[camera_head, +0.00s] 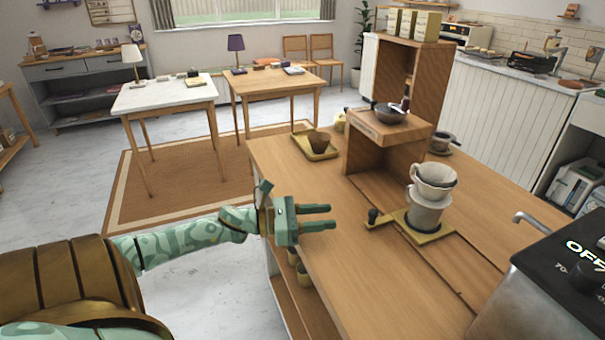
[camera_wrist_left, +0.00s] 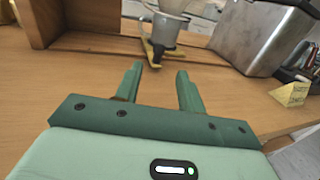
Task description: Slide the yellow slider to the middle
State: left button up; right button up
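The yellow slider (camera_head: 401,225) lies flat on the wooden counter, with a dark knob (camera_head: 374,216) at its left end. A grey mug (camera_head: 427,212) with a white dripper (camera_head: 433,180) on top stands at the slider and hides part of it. In the left wrist view the slider (camera_wrist_left: 150,50) shows ahead, beyond my fingertips. My left gripper (camera_head: 333,216) is open and empty over the counter's left part, left of the knob and apart from it. Its two spread fingers (camera_wrist_left: 160,70) point towards the slider. My right gripper is in neither view.
A wooden stand (camera_head: 383,142) with a dark bowl (camera_head: 390,112) is behind the slider. A yellow tray (camera_head: 321,151) with a brown cup is at the back left. A metal machine marked OFF (camera_head: 540,290) fills the front right. The counter between gripper and knob is clear.

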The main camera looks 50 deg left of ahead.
pick_arm(q)
jog(key=shift+v, duration=1.95)
jog(key=shift+s+a, duration=0.1)
